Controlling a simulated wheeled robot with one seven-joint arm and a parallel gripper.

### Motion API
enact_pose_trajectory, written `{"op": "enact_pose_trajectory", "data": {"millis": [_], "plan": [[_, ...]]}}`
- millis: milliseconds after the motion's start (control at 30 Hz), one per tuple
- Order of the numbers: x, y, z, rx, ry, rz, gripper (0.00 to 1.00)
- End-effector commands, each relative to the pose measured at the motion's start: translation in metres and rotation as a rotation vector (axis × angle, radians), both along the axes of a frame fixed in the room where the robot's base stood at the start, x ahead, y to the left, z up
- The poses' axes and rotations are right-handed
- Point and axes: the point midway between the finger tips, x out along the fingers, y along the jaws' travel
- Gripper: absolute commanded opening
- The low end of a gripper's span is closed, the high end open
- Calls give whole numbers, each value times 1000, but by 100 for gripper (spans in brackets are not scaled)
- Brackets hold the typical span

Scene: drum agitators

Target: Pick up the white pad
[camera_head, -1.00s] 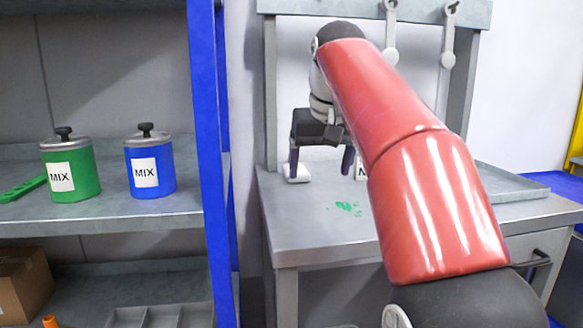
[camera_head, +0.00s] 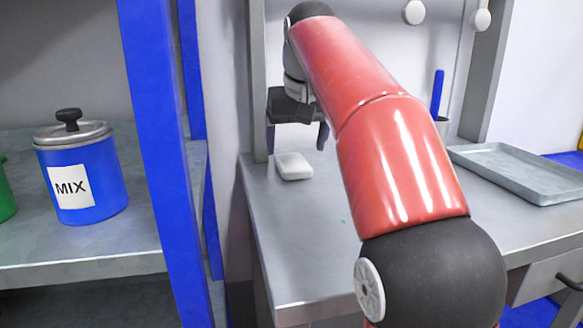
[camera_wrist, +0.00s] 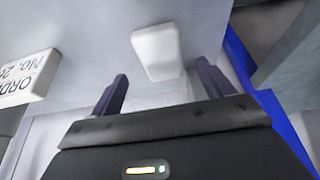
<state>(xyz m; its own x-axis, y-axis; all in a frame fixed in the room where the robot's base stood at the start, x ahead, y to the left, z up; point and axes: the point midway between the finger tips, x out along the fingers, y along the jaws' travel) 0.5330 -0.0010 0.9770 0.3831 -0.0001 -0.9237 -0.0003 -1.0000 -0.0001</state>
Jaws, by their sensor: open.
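The white pad (camera_head: 293,166) lies flat on the grey table (camera_head: 290,265), near its left edge. In the wrist view the pad (camera_wrist: 157,52) is a pale rounded block beyond the fingertips, between their lines but nearer the right finger. My gripper (camera_head: 296,143) is open and empty in the head view, with its fingers pointing down above and behind the pad. Its two dark fingers also show apart in the wrist view (camera_wrist: 161,72). I see no contact with the pad.
A white block with printed text (camera_wrist: 28,77) lies left of the pad in the wrist view. A grey tray (camera_head: 525,172) lies at the table's right. A blue post (camera_head: 160,150) and a shelf with a blue MIX drum (camera_head: 105,190) stand left. A small green mark is on the table.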

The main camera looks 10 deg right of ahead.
Motion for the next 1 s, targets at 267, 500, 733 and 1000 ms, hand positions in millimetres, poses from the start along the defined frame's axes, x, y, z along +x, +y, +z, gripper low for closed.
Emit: {"op": "enact_pose_trajectory", "data": {"millis": [267, 500, 733, 1000], "plan": [[15, 2, -38, 0, 2, 0, 80], [17, 1, -40, 0, 0, 0, 80], [17, 1, -40, 0, 0, 0, 56], [17, 1, -40, 0, 0, 0, 29]]}}
